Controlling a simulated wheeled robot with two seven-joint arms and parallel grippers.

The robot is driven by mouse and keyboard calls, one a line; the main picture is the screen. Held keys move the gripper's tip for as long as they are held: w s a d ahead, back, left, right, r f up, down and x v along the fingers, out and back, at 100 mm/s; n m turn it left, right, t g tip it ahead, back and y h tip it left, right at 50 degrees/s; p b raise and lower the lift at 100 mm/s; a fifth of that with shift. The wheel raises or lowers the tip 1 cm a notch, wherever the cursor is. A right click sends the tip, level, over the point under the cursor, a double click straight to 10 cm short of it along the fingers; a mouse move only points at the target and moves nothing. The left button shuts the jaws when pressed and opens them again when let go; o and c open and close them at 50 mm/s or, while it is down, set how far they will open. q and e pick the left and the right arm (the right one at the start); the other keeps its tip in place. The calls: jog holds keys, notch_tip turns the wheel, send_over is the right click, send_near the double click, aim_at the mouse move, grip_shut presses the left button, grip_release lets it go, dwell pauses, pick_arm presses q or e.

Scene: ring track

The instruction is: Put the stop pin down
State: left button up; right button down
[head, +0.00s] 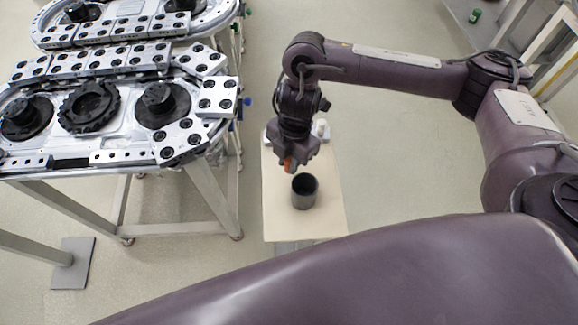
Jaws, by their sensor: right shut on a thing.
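My right gripper (292,162) points down over the small pale table, just behind a dark grey open cup (304,192). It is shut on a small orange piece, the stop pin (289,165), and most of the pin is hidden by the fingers. The pin is near the cup's back left rim; I cannot tell its exact height. The cup stands upright on the table (325,215). My left gripper is not in view.
A ring track (110,158) with metal blocks and black round parts stands on a metal frame at the left. Small white items (320,129) lie at the table's back edge. The table top is bare left and right of the cup. A shelf frame stands at the upper right.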

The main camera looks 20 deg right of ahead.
notch_tip(320, 180, down, 3)
jog(key=shift+f+b, duration=0.1)
jog(key=shift+b, duration=0.2)
jog(key=shift+f, duration=0.1)
jog(key=c, duration=1.5)
grip_release()
jog(key=shift+c, duration=0.2)
jog(key=shift+r, duration=0.4)
notch_tip(320, 180, up, 11)
jog(key=d+p, duration=0.1)
jog(key=shift+w+d+r+p, duration=0.2)
jog(key=shift+w+d+p, duration=0.1)
jog(key=shift+w+p, duration=0.1)
